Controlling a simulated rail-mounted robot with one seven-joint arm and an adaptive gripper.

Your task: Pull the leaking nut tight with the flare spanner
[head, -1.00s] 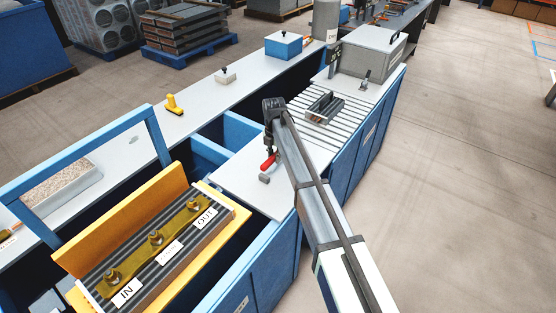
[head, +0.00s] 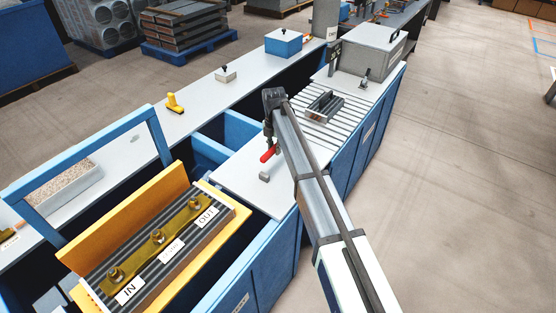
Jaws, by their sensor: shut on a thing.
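My gripper (head: 268,146) is above the pale bench top, shut on a red-handled tool (head: 268,154), which I take to be the flare spanner. The tool's head is too small to make out. To the lower left, three brass fittings with nuts stand on a yellow-brass strip: one by the OUT label (head: 204,203), a middle one (head: 158,237), and one by the IN label (head: 117,275). I cannot tell which nut leaks. My gripper is well to the upper right of them and touches none.
The fittings' ribbed block sits in a yellow tray (head: 126,218) with a raised back plate. A blue frame (head: 160,139) rises behind it. A small grey block (head: 264,176) lies on the bench below my gripper. A slatted rack (head: 326,104) and a grey case (head: 365,54) stand farther back.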

